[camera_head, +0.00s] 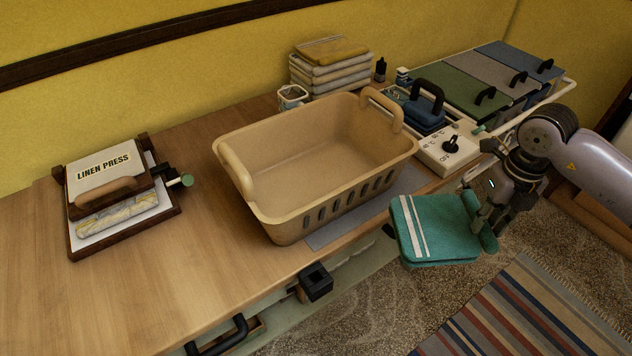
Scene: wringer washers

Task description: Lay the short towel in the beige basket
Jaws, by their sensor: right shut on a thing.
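The beige basket (288,226) stands upright on the wooden counter, with a raised handle at each end. Its inside is empty. My right gripper (482,216) is shut on a folded teal towel (440,236) with two white stripes, which I take for the short towel. It grips the towel by its right edge. The towel hangs in the air beyond the counter's front edge, to the right of and in front of the basket, apart from it. My left gripper is not in view.
A linen press (110,185) sits on the left of the counter (200,250). Behind the basket are a towel stack (330,72) and a small cup (292,97). A control box (446,152) and lidded bins (490,75) stand at right. Black handles (316,282) jut from the front.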

